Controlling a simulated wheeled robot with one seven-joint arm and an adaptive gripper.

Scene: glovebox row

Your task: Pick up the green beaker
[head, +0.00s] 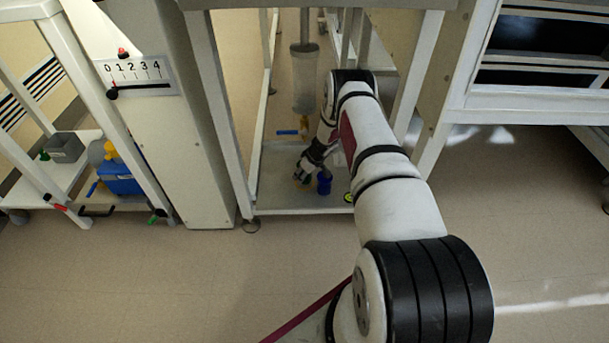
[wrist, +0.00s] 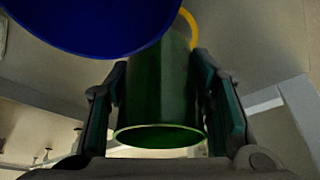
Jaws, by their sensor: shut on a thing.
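The green beaker (wrist: 160,100) is between the two fingers of my gripper (wrist: 170,95) in the wrist view, its round rim low in the picture. The gripper is shut on its sides. A large blue round thing (wrist: 95,22) covers the top left of that view and hides part of the beaker's upper end. In the head view my gripper (head: 304,172) is low inside the white frame, just above its bottom shelf. The beaker cannot be made out there.
A blue object (head: 324,183) stands on the shelf (head: 285,200), close right of my gripper. A yellow-green round thing (head: 348,197) lies further right. A yellow curved piece (wrist: 190,28) is behind the beaker. White posts (head: 215,110) flank the frame; a clear cylinder (head: 305,80) hangs above.

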